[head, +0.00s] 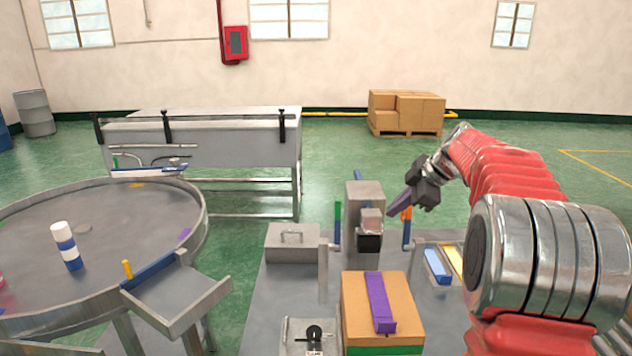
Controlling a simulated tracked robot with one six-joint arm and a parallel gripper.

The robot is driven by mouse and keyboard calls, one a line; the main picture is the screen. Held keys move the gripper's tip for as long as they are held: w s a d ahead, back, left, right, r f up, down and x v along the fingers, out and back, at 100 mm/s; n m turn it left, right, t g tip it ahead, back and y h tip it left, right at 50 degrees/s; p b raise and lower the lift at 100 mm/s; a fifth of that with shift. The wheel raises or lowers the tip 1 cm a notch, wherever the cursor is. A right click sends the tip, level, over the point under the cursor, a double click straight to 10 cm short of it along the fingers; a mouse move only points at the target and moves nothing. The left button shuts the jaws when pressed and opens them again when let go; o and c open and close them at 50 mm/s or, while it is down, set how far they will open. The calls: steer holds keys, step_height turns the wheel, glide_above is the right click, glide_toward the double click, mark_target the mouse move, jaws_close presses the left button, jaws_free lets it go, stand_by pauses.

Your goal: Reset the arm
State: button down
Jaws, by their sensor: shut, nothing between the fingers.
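My gripper (404,203) is at the end of my red arm, right of the picture's middle. Its fingers point left and down, and it is shut and empty. It hangs in front of and to the right of the grey crimping machine (364,196), apart from it as far as I can tell.
A grey bench carries an orange box (355,292) with a purple strip, a metal box (292,243) and blue and yellow trays (437,265). A round table (100,215) with a blue-and-white can (66,246) stands left.

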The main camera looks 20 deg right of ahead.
steer(key=shift+m, duration=0.3)
steer(key=s+a+f+m+g+h, duration=0.1)
steer(key=s+a+f+m+g, duration=0.15)
steer(key=s+f+m, duration=0.6)
steer(key=s+a+r+m+h, duration=0.1)
steer(key=s+a+m, duration=0.1)
steer(key=s+a, duration=0.8)
steer(key=s+a+r+m+t+h, duration=0.1)
steer(key=s+a+m, duration=0.1)
steer(key=s+a, duration=0.9)
steer(key=s, duration=0.5)
steer(key=shift+s+a+m, duration=0.3)
steer(key=shift+s+m, duration=0.05)
steer(key=shift+s, duration=0.05)
